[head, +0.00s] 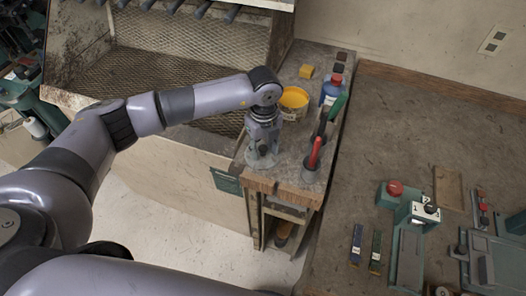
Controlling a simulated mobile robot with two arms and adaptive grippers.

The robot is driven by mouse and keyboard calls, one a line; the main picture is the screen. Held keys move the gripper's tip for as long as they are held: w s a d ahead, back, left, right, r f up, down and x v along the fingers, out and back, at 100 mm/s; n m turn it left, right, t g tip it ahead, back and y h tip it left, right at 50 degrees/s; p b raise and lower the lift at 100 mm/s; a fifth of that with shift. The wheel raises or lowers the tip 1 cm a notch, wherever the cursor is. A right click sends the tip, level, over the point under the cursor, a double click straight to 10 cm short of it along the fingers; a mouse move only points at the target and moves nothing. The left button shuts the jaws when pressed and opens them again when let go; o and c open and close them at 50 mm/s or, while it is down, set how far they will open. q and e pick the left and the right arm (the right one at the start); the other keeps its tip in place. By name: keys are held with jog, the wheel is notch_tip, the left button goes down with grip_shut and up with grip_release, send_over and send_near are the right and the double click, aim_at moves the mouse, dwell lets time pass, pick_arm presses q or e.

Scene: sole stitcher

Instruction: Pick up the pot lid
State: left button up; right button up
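The pot lid (251,161) looks like a pale, greyish disc lying near the front left corner of the narrow bench top. My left gripper (262,148) points down directly over it and covers much of it, including its middle. The fingers are small and dark here, and I cannot tell whether they are open or closed on the lid's knob. The lid appears to rest on the bench surface. My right gripper is out of view.
On the same bench stand a yellow bowl (294,98), a yellow block (306,71), a blue bottle (331,88) and a red-handled tool (314,153) close to the right of the lid. A mesh-sided cabinet (180,50) is behind left. A workbench with machine parts (408,240) lies right.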

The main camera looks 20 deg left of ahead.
pick_arm(q)
grip_shut()
jog(key=shift+r, duration=0.1)
dwell(0.4)
